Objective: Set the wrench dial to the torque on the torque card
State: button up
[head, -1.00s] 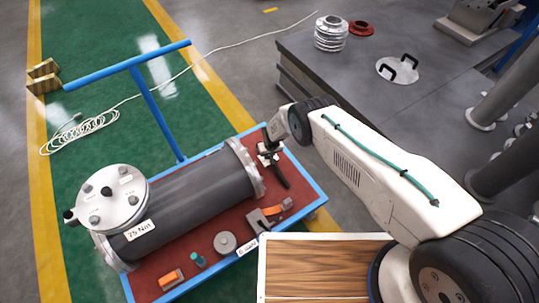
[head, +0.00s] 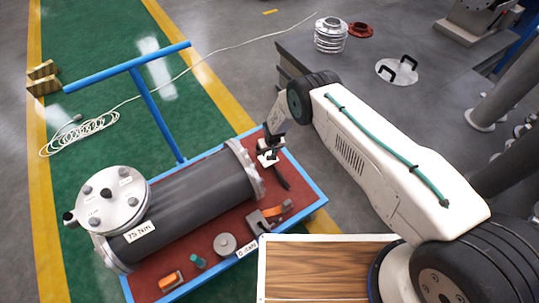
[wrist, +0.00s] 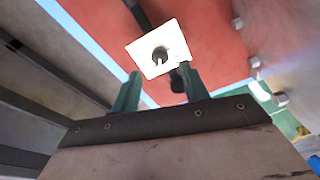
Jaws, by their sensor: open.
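The wrench (head: 283,178) lies on the red bed of the cart, its dark handle pointing down-right in the head view. In the wrist view, its dial is a dark round knob (wrist: 159,55) with a small light mark, in the middle of a white square plate (wrist: 143,47). Marks on the plate are too small to read. My gripper (wrist: 160,72) is open, its two green fingers apart at the near side of the plate, with nothing held. A white card reading "75 Nm" (head: 141,232) is on the dark cylinder (head: 180,197).
A flanged lid (head: 125,208) with bolts sits on the cylinder's left end. An orange-handled tool (head: 270,214), a grey disc (head: 225,244), a second label (head: 246,249) and small parts lie along the cart's front. The cylinder's right flange (head: 246,168) stands close beside my gripper.

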jog(key=shift+s+d+r, duration=0.1)
jog(key=shift+s+r, duration=0.05)
jog(key=shift+r, duration=0.55)
jog(key=shift+s+r, duration=0.1)
jog(key=shift+r, duration=0.6)
jog(key=s+d+g+h, duration=0.1)
jog(key=s+d+g, duration=0.2)
jog(key=s, duration=0.4)
jog(key=s+d+r+g, duration=0.1)
jog(key=s+d+r, duration=0.3)
jog(key=r, duration=1.2)
jog(key=s+d+r+m+g, duration=0.1)
jog(key=s+d+r, duration=0.3)
jog(key=r, duration=1.1)
jog(key=s+d+r+g, duration=0.1)
jog(key=s+d+r, duration=0.3)
jog(key=r, duration=1.2)
jog(key=s+d+r+m+t, duration=0.1)
jog(key=s+d+r+t, duration=0.1)
jog(key=s+d+r, duration=0.2)
jog(key=s+d+r+m+t, duration=0.1)
jog(key=s+d+r, duration=0.3)
jog(key=s+r, duration=0.7)
jog(key=s+d+r+t, duration=0.2)
jog(key=s+d+r, duration=0.2)
jog(key=s+r, duration=0.4)
jog(key=shift+s+d+m+t, duration=0.3)
jog(key=shift+s+d+m, duration=0.1)
jog(key=shift+s, duration=0.5)
